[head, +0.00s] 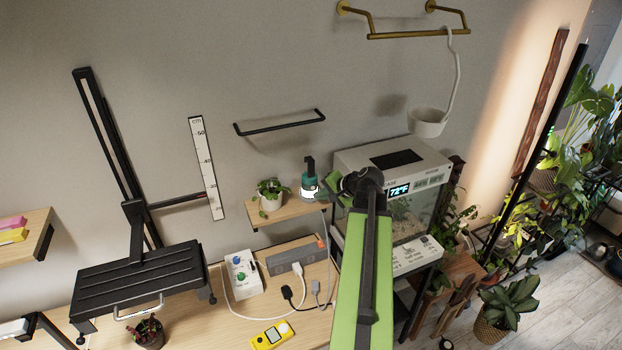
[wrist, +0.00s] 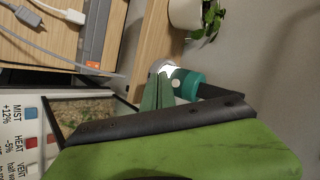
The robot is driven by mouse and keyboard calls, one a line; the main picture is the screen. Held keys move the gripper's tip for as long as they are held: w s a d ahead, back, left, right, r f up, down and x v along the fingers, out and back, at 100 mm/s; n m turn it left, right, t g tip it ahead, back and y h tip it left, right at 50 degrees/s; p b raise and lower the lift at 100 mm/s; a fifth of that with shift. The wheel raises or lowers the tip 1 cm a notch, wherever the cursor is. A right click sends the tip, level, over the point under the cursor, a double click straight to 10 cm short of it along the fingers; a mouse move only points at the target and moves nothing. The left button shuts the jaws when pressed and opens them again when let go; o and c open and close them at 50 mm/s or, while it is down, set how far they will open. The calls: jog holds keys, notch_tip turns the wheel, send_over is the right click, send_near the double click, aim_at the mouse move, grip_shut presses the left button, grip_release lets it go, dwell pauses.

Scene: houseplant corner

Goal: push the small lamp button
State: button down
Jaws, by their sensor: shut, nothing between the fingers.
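The small lamp (head: 309,184) stands on the narrow wooden shelf (head: 288,212) against the wall. It has a teal body, a black top and a bright white band low down. In the wrist view the lamp (wrist: 190,84) appears on its side, with a small round white spot (wrist: 176,83), which looks like its button, on the teal part. My gripper (head: 328,187) is just right of the lamp in the head view. In the wrist view its green fingers (wrist: 159,76) are together and empty, their tips close beside the lamp's base. I cannot tell whether they touch it.
A potted plant (head: 271,193) sits left of the lamp on the shelf. A terrarium (head: 395,165) with a display stands to the right. Below, a bench carries a power strip (head: 296,256), cables and a yellow meter (head: 271,335). A black wall rail (head: 280,123) hangs above.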

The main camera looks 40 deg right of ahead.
jog(key=s, duration=0.1)
jog(key=s+a, duration=0.1)
jog(key=s, duration=0.1)
jog(key=s+a, duration=0.1)
jog(key=shift+s, duration=0.4)
